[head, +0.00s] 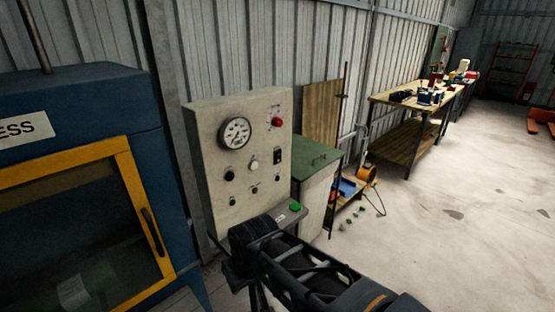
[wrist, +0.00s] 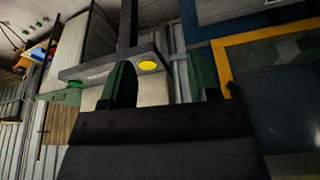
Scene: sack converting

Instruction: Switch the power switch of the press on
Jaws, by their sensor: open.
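The press (head: 80,110) is a blue cabinet with a yellow-framed door at the left of the head view. Beside it stands a beige control panel (head: 215,190) with a round gauge (head: 235,133), a red button (head: 277,122), a black switch (head: 277,156) and several small knobs. The labels are too small to read, so I cannot tell which control is the power switch. My arm reaches in from below, its end low in front of the panel; the fingertips are hidden in the head view.
A narrow shelf below the panel carries a green button (head: 295,207); a yellow button (wrist: 148,66) shows beside it in the wrist view. A green-topped cabinet (head: 318,155) stands right of the panel. A wooden workbench (head: 410,105) is farther back. Open floor lies to the right.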

